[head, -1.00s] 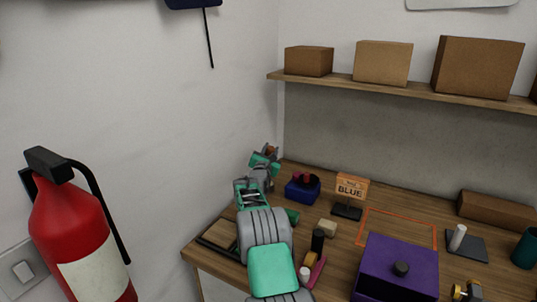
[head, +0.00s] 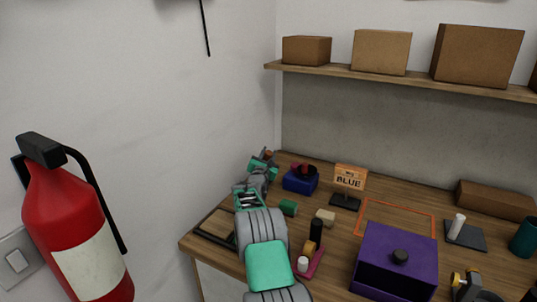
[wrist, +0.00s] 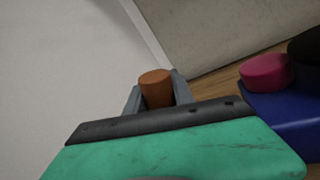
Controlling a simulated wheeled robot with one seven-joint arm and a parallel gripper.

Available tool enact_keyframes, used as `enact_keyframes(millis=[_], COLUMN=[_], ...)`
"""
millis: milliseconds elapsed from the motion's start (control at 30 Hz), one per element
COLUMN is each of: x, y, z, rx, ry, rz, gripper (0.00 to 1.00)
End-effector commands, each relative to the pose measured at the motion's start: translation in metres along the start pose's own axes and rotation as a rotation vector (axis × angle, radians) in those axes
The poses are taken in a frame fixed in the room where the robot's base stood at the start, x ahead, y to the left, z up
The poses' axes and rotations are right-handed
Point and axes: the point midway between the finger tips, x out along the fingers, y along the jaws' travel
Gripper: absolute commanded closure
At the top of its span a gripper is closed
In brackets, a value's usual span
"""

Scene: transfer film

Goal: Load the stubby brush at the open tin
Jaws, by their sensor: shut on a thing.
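My gripper (head: 262,160) is at the back left of the table, close to the wall. It is shut on a brown-orange round-ended piece, which shows between the fingers in the wrist view (wrist: 155,88). It may be the brush's handle; I see no bristles. Right of my gripper stands a blue block (head: 299,182) with a dark round thing and a crimson round piece on top. The block also shows at the right of the wrist view (wrist: 285,122), apart from the fingers. I cannot tell for sure which thing is the open tin.
A green cylinder (head: 288,207) lies near my arm. A purple box (head: 395,265) stands in front; an orange outline (head: 400,205) marks clear table behind it. A shelf (head: 400,81) with boxes hangs above.

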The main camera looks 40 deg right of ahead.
Motion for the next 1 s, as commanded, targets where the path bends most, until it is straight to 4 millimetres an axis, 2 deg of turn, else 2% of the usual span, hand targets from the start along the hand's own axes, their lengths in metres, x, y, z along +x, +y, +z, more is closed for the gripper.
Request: enact_keyframes(millis=[1000], x=[-0.0007], y=[-0.0026], z=[-0.0070], rx=[0.000], ry=[-0.001], rz=[0.000], gripper=[1.00])
